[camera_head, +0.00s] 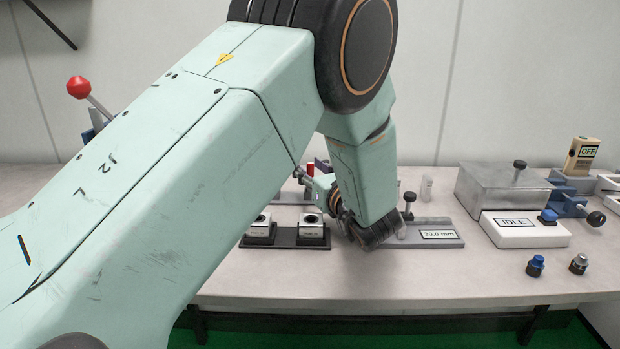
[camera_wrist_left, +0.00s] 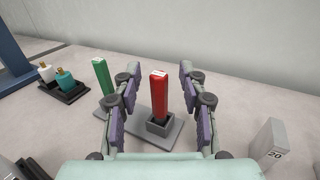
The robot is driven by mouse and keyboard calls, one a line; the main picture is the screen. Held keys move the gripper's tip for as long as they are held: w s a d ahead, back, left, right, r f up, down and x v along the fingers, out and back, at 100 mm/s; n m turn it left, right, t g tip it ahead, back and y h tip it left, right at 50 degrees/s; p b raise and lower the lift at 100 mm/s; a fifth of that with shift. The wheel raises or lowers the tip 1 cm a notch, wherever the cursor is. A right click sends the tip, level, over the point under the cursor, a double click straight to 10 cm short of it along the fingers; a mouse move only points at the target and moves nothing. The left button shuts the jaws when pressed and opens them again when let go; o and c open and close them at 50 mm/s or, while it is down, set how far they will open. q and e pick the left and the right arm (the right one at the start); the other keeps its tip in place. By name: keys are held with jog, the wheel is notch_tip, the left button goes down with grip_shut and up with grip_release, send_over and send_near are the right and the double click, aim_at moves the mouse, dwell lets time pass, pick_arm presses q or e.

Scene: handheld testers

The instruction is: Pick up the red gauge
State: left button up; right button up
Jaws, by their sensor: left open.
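The red gauge (camera_wrist_left: 159,95) stands upright in a dark square socket on a grey base plate (camera_wrist_left: 115,103) in the left wrist view. My left gripper (camera_wrist_left: 157,93) is open, with one finger on each side of the gauge in that picture; I cannot tell how deep the fingers reach around it. In the head view a small red part (camera_head: 310,169) shows behind my left arm, which hides most of that spot. My left gripper (camera_head: 318,180) is largely hidden there too. My right gripper is in neither view.
A green gauge (camera_wrist_left: 104,76) stands on the same plate, to the left. A grey block marked 20 (camera_wrist_left: 269,143) stands at right. In the head view, a plate marked 30.0 mm (camera_head: 440,235), a metal box (camera_head: 490,192) and an IDLE unit (camera_head: 520,230) stand to the right.

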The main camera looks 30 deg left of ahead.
pick_arm(q)
jog(key=shift+s+r, duration=0.1)
jog(key=shift+c, duration=1.2)
grip_shut()
